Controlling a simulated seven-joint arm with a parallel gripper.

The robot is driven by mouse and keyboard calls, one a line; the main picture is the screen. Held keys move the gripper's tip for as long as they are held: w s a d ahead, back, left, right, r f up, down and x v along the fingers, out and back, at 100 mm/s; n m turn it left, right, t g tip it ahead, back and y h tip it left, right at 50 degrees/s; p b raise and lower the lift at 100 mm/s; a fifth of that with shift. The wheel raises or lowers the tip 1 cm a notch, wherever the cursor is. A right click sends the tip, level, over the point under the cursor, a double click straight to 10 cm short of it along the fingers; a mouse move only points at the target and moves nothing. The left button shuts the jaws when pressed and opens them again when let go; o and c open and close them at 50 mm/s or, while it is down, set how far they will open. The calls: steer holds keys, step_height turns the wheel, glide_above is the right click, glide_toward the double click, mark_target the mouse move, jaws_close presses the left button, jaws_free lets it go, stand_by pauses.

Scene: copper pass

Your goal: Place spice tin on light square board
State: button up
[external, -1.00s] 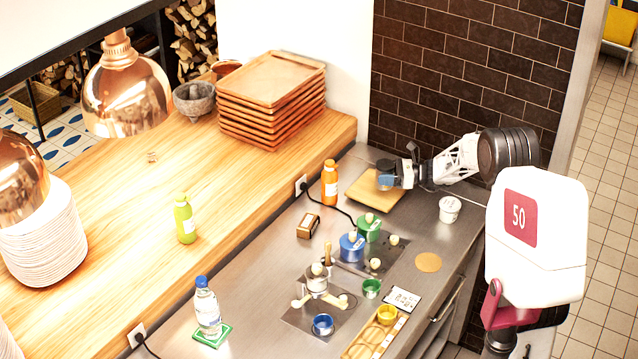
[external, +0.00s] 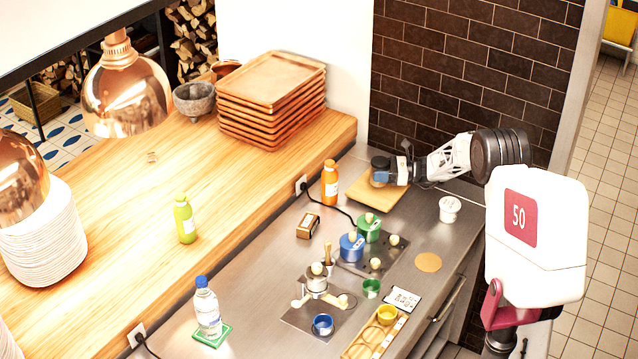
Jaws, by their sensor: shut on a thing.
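The light square board (external: 378,198) lies flat on the steel counter at the back, near the brick wall. My gripper (external: 384,172) reaches in from the right and is over the board. It is shut on the spice tin (external: 380,177), seen as a small bluish shape under a dark round part at the gripper's end. The fingers and the tin's outline are hard to tell apart. I cannot tell whether the tin touches the board or hangs just above it.
An orange bottle (external: 330,183) stands left of the board. A white cup (external: 449,209) stands to its right. Blue (external: 351,247) and green (external: 369,230) pots stand in front, with a small brown box (external: 308,226) to their left. Stacked trays (external: 270,100) sit on the wooden counter.

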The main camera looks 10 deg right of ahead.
steer(key=shift+f, duration=1.05)
steer(key=shift+f, duration=0.15)
steer(key=o, duration=1)
steer(key=shift+d, duration=0.15)
steer(key=v, duration=1.1)
steer(key=shift+s+d, duration=0.2)
steer(key=shift+d, duration=0.15)
